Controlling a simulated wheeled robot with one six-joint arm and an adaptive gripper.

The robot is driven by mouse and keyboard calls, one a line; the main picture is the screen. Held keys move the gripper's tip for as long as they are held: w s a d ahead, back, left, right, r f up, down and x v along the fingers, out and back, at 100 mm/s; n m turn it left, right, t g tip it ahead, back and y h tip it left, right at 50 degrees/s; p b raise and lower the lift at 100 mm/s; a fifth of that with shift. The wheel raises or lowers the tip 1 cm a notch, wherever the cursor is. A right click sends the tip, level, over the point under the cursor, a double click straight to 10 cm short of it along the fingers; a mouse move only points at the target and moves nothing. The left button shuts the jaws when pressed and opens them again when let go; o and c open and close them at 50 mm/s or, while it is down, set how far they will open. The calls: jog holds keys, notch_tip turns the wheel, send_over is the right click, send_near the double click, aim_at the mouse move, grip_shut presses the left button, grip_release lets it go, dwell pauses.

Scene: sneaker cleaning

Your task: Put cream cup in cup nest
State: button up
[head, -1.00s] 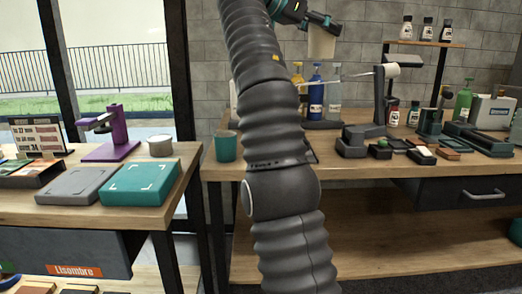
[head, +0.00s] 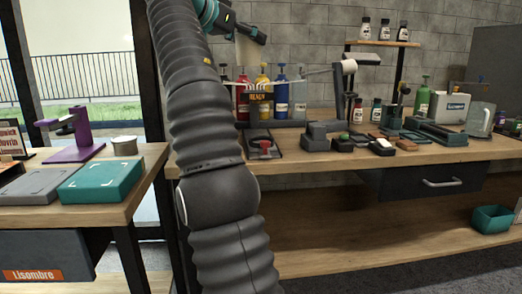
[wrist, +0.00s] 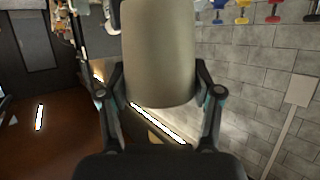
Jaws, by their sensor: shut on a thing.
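The cream cup (head: 249,51) hangs high in the air at the upper left of centre in the head view, in front of the grey wall. My gripper (head: 246,34) is shut on it. In the wrist view the cup (wrist: 158,45) is large and pale beige, and the two fingers of my gripper (wrist: 160,88) clasp its sides. I cannot make out the cup nest for certain in either view; my arm covers part of the workbench.
Bottles, including a blue one (head: 281,92), stand at the back of the wooden workbench (head: 340,155). Dark stands and small blocks (head: 384,147) crowd its middle and right. A left table holds a teal box (head: 100,181) and a purple stand (head: 75,140).

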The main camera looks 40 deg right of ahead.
jog(key=s+d+f+n+t+b, duration=0.1)
jog(key=s+d+f+b, duration=0.25)
jog(key=d+f, duration=0.25)
jog(key=s+d+f+b, duration=0.2)
jog(key=d+f+b, duration=0.2)
jog(key=d+f, duration=0.25)
jog(key=shift+t, duration=0.3)
jog(key=shift+w+a+f+b, duration=0.4)
jog(key=shift+w+a+f, duration=0.4)
jog(key=shift+w+f, duration=0.9)
jog(key=shift+w+a+f+b, duration=0.4)
jog(key=shift+w+a+f, duration=0.4)
jog(key=shift+w+f, duration=0.95)
jog(key=shift+w+a+f+b, duration=0.4)
jog(key=shift+w+a+f, duration=0.4)
jog(key=shift+w+f, duration=0.9)
jog(key=shift+s+f, duration=0.15)
jog(key=shift+f, duration=0.1)
jog(key=shift+f, duration=0.15)
jog(key=o, duration=0.9)
